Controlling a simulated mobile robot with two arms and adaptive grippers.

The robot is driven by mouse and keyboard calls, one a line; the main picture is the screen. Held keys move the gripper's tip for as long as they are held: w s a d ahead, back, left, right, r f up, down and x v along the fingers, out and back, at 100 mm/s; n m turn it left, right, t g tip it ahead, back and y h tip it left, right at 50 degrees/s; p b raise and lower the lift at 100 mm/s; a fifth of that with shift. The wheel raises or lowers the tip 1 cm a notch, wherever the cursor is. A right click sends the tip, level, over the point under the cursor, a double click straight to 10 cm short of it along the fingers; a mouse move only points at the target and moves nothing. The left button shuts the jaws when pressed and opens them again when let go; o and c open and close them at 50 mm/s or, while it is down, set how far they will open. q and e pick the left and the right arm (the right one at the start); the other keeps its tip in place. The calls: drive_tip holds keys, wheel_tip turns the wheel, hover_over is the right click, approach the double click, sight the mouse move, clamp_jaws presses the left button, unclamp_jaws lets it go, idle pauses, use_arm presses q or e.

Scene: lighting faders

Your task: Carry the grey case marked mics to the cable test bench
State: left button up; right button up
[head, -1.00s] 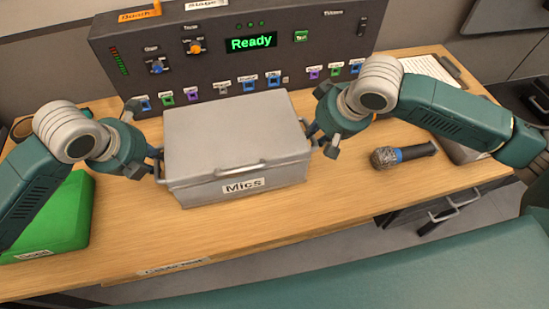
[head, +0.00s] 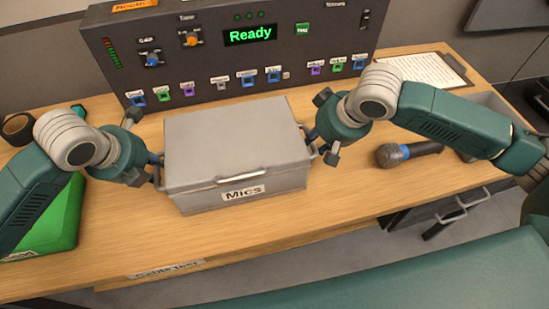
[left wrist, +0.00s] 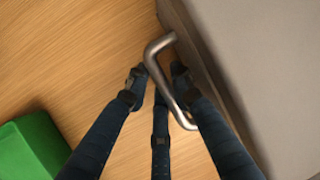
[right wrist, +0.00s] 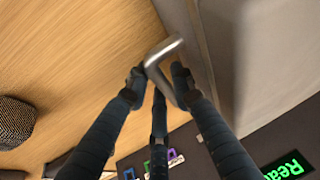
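The grey case (head: 230,135) marked Mics is upright over the wooden cable test bench (head: 330,220); I cannot tell whether its underside touches the top. My left gripper (head: 155,168) is at the handle on the case's left end. In the left wrist view its fingers (left wrist: 158,82) close around the metal handle (left wrist: 177,95). My right gripper (head: 313,142) is at the right-end handle. In the right wrist view its fingers (right wrist: 158,82) close around that handle (right wrist: 160,65). The case's underside is hidden.
A dark control panel (head: 210,65) reading Ready stands behind the case. A microphone (head: 405,153) lies to the right, with a clipboard (head: 425,70) behind it. A green case (head: 50,220) is at the left. Bare wood shows in front and to the right.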

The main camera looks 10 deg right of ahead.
use_arm(q)
drive_tip(key=shift+o, duration=0.6)
drive_tip(key=shift+s+r, duration=0.1)
use_arm(e)
drive_tip(key=shift+o, duration=0.6)
drive_tip(key=shift+s+r, duration=0.1)
use_arm(q)
drive_tip(key=shift+r, duration=0.2)
use_arm(e)
drive_tip(key=shift+r, duration=0.15)
use_arm(q)
drive_tip(key=v, duration=0.7)
drive_tip(key=shift+r, duration=0.2)
use_arm(e)
drive_tip(key=v, duration=1.1)
drive_tip(key=shift+s+r, duration=0.15)
drive_tip(key=shift+r, duration=0.15)
use_arm(q)
drive_tip(key=shift+s, duration=0.15)
use_arm(e)
drive_tip(key=shift+d, duration=0.1)
